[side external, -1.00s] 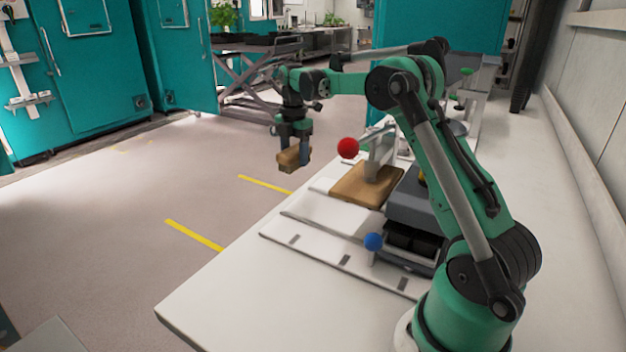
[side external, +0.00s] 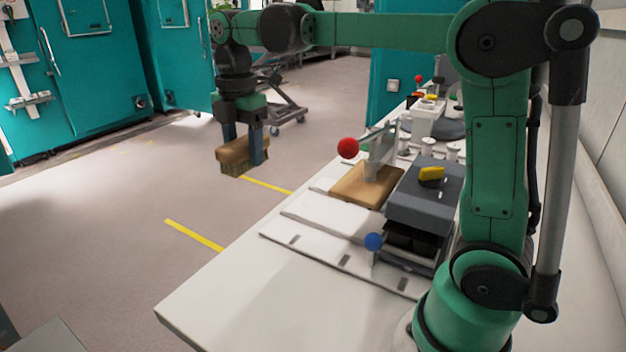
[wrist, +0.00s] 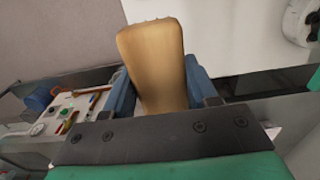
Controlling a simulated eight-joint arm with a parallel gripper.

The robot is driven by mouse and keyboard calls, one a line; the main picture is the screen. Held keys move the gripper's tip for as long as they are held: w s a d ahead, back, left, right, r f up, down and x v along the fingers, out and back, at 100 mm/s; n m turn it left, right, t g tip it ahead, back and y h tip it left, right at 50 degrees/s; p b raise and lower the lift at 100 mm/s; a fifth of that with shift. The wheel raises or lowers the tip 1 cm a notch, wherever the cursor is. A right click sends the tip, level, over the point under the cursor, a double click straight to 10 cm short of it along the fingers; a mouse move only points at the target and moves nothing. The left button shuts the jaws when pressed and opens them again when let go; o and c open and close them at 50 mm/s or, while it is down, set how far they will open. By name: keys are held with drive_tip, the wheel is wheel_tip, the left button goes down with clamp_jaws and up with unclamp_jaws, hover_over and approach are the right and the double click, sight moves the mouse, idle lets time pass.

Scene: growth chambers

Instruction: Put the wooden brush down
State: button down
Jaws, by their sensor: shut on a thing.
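The wooden brush (side external: 241,152) is a tan block with darker bristles on its underside. My gripper (side external: 243,150) is shut on it and holds it in the air, in the side view left of the white bench (side external: 225,285) with the floor behind it. In the wrist view the brush's wooden back (wrist: 153,62) sits between the two blue fingers (wrist: 155,92) and hides what lies beneath it. The bristles are not visible in the wrist view.
The bench's front left part is clear. Teal cabinets stand behind.

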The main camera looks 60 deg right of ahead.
sight(257, 265)
drive_tip(key=shift+s+a+r, duration=0.2)
drive_tip(key=shift+s+a, duration=0.2)
drive_tip(key=shift+a, duration=0.2)
drive_tip(key=shift+s+a+f, duration=0.1)
drive_tip(key=shift+a+f, duration=0.1)
wheel_tip(257, 265, down, 19)
drive_tip(key=shift+f, duration=0.2)
drive_tip(key=shift+f, duration=0.1)
drive_tip(key=shift+c, duration=1.3)
unclamp_jaws()
